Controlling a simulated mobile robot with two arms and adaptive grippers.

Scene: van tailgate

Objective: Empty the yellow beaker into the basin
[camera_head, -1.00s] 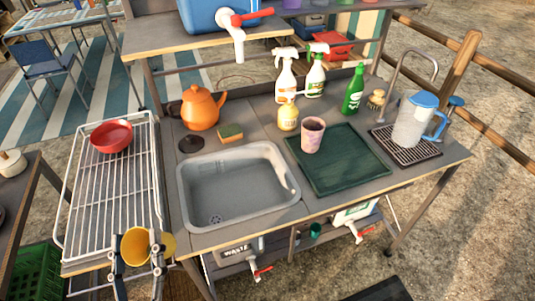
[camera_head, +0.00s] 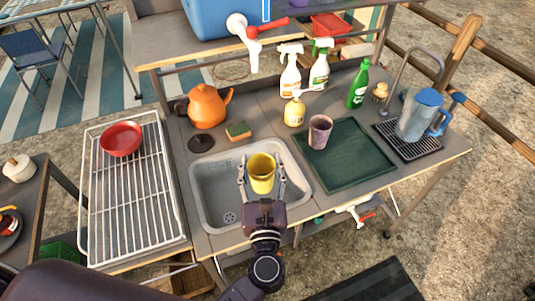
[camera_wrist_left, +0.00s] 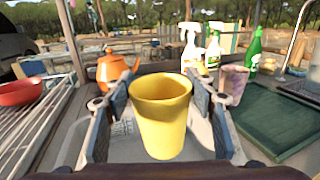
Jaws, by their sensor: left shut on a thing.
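The yellow beaker (camera_head: 262,173) is held between the fingers of my left gripper (camera_head: 262,180), over the grey basin (camera_head: 212,205). In the left wrist view the beaker (camera_wrist_left: 161,115) stands close to upright between the two fingers, mouth up. Its contents cannot be made out. The basin is set into the counter, and a drain shows at its lower left. The gripper and beaker hide part of the basin's right side. My right gripper does not show.
A white wire rack (camera_head: 130,205) with a red bowl (camera_head: 121,138) lies left of the basin. An orange teapot (camera_head: 206,106) and sponge (camera_head: 238,130) stand behind it. A green mat (camera_head: 345,160) with a speckled cup (camera_head: 320,131) lies to the right. A tap (camera_head: 246,35) hangs above.

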